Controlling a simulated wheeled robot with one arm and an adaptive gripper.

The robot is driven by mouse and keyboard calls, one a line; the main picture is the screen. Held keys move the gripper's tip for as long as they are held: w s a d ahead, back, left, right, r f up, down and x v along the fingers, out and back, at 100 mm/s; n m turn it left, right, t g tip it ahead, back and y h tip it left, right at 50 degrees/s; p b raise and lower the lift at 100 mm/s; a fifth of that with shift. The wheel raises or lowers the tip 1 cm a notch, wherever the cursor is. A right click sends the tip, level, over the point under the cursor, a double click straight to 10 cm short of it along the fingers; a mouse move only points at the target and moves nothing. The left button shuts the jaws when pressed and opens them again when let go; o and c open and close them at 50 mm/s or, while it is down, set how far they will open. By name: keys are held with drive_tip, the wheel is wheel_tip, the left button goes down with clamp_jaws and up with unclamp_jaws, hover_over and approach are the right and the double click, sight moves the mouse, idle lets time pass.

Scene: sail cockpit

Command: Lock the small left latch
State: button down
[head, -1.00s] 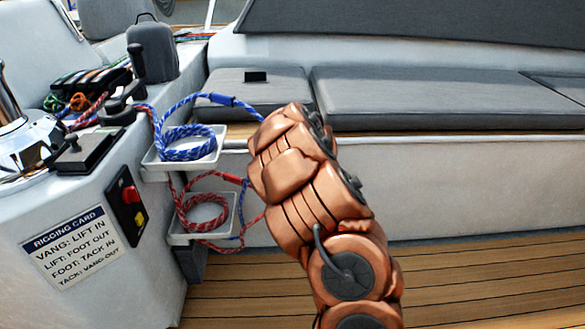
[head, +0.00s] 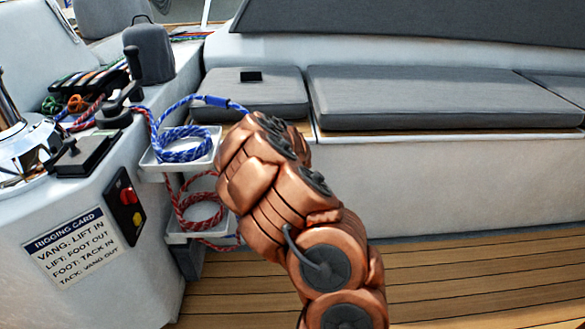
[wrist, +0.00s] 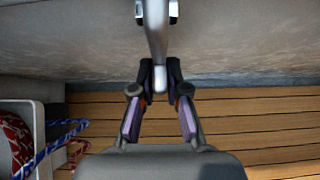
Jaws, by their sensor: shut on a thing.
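In the wrist view my gripper (wrist: 160,80) is shut on the lower end of a slim silver lever (wrist: 157,38). The lever hangs from a dark-edged mount at the top of that view, against a pale wall. I cannot tell for sure whether this lever is the small left latch, or whether it is locked. In the head view my copper-coloured arm hides the gripper and the lever. Black levers (head: 118,108) stand on the left console.
A tray with coiled blue rope (head: 182,144) and a lower one with red rope (head: 198,207) are left of my arm. A red and yellow switch panel (head: 126,207) is on the console. Grey seat cushions (head: 430,98) lie behind. The plank floor (head: 470,280) is clear.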

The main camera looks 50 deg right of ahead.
drive_tip(key=c, duration=1.2)
unclamp_jaws()
drive_tip(key=shift+a+r, duration=0.1)
drive_tip(key=v, duration=1.1)
drive_tip(key=shift+s+a+r, duration=0.2)
drive_tip(key=shift+s, duration=0.1)
